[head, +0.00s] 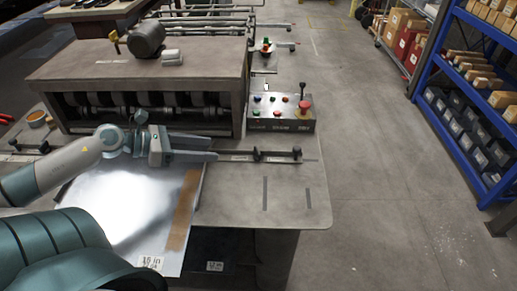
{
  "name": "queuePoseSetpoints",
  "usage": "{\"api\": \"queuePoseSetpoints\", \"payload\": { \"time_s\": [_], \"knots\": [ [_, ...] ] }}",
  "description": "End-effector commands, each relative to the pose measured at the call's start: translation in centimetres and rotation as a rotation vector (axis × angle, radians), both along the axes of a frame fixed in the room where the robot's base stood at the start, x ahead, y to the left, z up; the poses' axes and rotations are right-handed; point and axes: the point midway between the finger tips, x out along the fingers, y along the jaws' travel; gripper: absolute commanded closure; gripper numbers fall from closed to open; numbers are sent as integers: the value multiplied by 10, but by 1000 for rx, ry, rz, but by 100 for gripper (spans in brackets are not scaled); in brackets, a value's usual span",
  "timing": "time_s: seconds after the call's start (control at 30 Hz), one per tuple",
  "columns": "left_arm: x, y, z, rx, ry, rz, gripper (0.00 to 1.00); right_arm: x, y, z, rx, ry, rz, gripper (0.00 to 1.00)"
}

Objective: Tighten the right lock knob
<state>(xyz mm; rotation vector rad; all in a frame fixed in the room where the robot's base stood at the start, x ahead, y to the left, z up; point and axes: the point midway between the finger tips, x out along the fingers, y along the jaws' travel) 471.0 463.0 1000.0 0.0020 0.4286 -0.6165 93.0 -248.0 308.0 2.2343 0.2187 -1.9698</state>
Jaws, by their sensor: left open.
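A dark rail (275,158) lies on the machine table to the right of the sheet. A small black knob (257,153) stands on it, and a black end piece (297,152) is at its right end. I cannot tell for sure which of these is the right lock knob. My left gripper (214,149) is open, its two grey fingers pointing right along the rail's line. The fingertips are left of the black knob and apart from it, with nothing seen between them. My right gripper is not in view.
A shiny metal sheet (125,215) lies under my left arm. The roller machine (150,80) stands behind the gripper. A control box (282,115) with colored buttons and a lever is behind the rail. The table's right front corner (300,205) is clear.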

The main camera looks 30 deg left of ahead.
Motion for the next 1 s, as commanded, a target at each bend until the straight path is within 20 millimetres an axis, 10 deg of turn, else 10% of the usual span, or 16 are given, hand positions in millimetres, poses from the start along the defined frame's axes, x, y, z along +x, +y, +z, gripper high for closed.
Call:
{"api": "queuePoseSetpoints", "payload": {
  "time_s": [0.13, 0.3, 0.57, 1.0],
  "knots": [
    [-9, -3, 3, 69, -61, -26, 47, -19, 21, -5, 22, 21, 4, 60],
    [-11, -3, 6, 93, -84, -35, 47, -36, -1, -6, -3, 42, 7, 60],
    [-11, -3, 6, 92, -83, -34, 47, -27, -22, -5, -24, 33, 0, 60],
    [5, -15, -1, 89, -83, -37, 47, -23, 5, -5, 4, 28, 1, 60]
  ]
}}
